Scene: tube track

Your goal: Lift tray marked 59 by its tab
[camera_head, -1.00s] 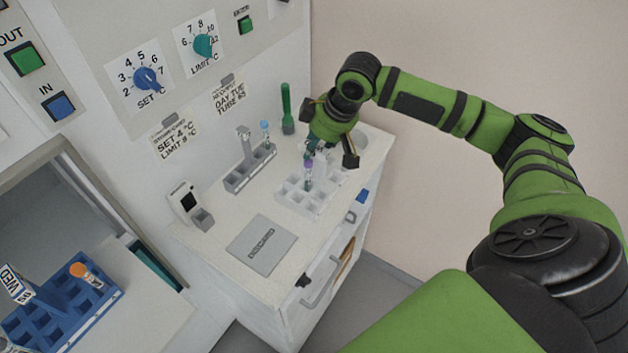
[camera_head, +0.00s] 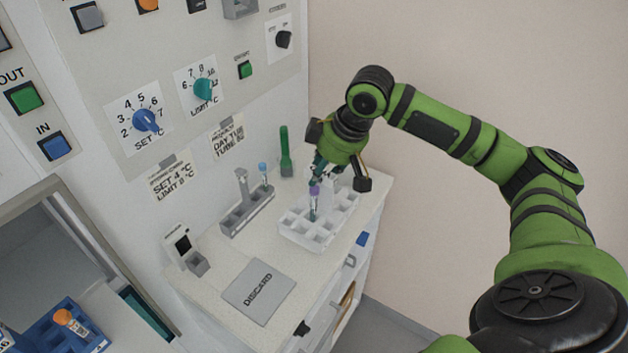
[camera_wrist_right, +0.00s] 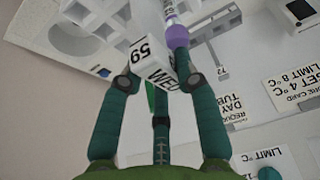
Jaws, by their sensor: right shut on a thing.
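The white tray (camera_head: 305,238) is at the far right of the white bench, with one purple-capped tube (camera_head: 314,198) standing in it. My right gripper (camera_head: 330,172) is above the tray's back edge, shut on its tab. In the right wrist view the tab (camera_wrist_right: 143,52), marked 59 and WED, sits between my right fingers (camera_wrist_right: 160,72), and the purple-capped tube (camera_wrist_right: 178,38) is close beside the right-hand finger. The tray looks slightly raised, but the gap under it is hard to see. My left gripper is out of view.
A grey rack (camera_head: 238,221) with a blue-capped tube stands left of the tray. A grey DISCARD mat (camera_head: 259,291) lies in front. A green upright thing (camera_head: 285,152) is at the back wall. A blue rack (camera_head: 88,338) with an orange-capped tube is at lower left.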

